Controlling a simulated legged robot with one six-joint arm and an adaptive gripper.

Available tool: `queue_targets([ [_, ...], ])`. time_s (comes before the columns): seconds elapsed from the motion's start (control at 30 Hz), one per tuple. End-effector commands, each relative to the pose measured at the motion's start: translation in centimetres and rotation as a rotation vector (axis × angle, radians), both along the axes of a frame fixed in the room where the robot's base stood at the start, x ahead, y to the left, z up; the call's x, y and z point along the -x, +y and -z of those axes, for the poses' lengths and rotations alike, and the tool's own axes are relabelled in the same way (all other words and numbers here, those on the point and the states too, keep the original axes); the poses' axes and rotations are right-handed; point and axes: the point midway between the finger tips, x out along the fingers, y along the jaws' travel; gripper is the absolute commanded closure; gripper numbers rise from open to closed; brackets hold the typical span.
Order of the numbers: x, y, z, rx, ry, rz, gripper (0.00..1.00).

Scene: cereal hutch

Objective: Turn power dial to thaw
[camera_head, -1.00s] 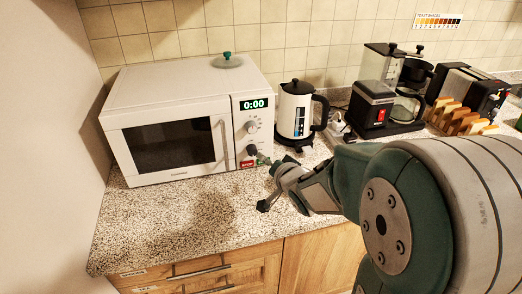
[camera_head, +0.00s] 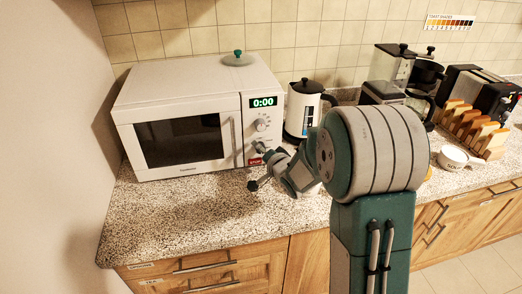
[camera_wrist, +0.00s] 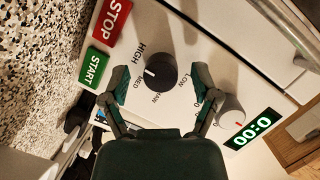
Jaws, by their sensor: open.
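The black power dial (camera_wrist: 160,72) is on the microwave's white panel in the wrist view. HIGH, MED, LOW and a partly covered THAW label surround it. Its white mark points left in that view, toward the side between HIGH and MED. My gripper (camera_wrist: 162,80) is open, one fingertip on each side of the dial; I cannot tell whether either touches it. The white microwave (camera_head: 120,100) stands at the left of the counter in the head view, its display reading 0:00. My gripper partly covers the lower panel there.
A red STOP button (camera_wrist: 112,20) and green START button (camera_wrist: 94,67) lie beside the dial. A second, light knob (camera_wrist: 230,109) sits near the display. A kettle (camera_head: 300,108) stands right of the microwave. The counter (camera_head: 170,215) in front is clear.

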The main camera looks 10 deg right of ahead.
Motion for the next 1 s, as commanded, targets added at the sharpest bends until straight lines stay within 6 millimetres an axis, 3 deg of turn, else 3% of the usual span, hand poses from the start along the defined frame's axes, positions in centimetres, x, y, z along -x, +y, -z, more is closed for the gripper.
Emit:
queue_targets([
  [0.33, -0.59, 0.17, 0.12, 0.001, 0.0, 0.0, 0.21],
  [0.37, -0.58, 0.17, 0.12, 0.001, 0.0, 0.0, 0.3],
  [0.5, -0.58, 0.16, 0.11, 0.0, 0.0, 0.0, 0.93],
  [0.53, -0.6, 0.16, 0.14, 0.0, 0.001, 0.001, 1.0],
  [1.0, -0.6, 0.14, 0.17, 0.061, 0.002, 0.002, 1.0],
])
